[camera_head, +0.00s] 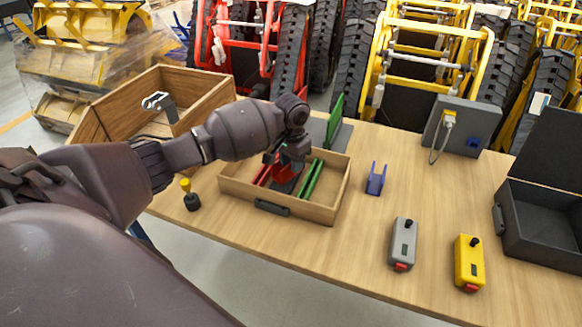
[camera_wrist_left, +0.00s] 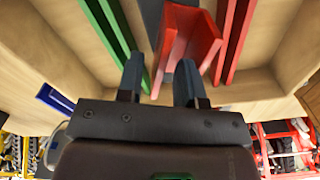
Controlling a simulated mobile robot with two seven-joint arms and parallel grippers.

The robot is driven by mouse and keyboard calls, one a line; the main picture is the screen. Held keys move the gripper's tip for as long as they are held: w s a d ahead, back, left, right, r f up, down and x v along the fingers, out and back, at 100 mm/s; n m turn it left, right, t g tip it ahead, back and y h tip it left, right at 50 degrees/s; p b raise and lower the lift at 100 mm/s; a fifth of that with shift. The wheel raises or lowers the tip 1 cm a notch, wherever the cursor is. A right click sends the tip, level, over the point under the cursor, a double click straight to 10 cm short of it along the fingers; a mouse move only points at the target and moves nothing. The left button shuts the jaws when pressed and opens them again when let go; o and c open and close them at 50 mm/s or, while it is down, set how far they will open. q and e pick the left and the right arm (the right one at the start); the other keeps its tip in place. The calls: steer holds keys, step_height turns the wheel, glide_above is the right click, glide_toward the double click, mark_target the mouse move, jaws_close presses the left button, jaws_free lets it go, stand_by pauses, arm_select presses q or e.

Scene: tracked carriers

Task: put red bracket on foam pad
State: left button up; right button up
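The red bracket (camera_wrist_left: 192,38) shows in the left wrist view, with one flange reaching down between my left fingers. My left gripper (camera_head: 289,172) is low inside the wooden tray (camera_head: 292,207). Its fingers (camera_wrist_left: 159,82) stand apart in the wrist view, with a gap beside the flange; the right finger covers part of the bracket. A dark grey strip (camera_wrist_left: 152,14) lies under the bracket in the tray's middle; I cannot tell whether it is the foam pad. My arm hides much of the bracket in the head view. My right gripper is not in view.
Green rails (camera_head: 313,180) and red rails (camera_head: 264,173) flank the gripper. A blue bracket (camera_head: 376,181), grey box (camera_head: 403,244), yellow box (camera_head: 469,262) and open black case (camera_head: 540,221) stand to the right. A wooden crate (camera_head: 205,88) is at the left.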

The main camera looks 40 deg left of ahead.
arm_select(q)
step_height(320, 180, up, 8)
steer(key=shift+p, duration=0.7)
steer(key=shift+r, duration=0.7)
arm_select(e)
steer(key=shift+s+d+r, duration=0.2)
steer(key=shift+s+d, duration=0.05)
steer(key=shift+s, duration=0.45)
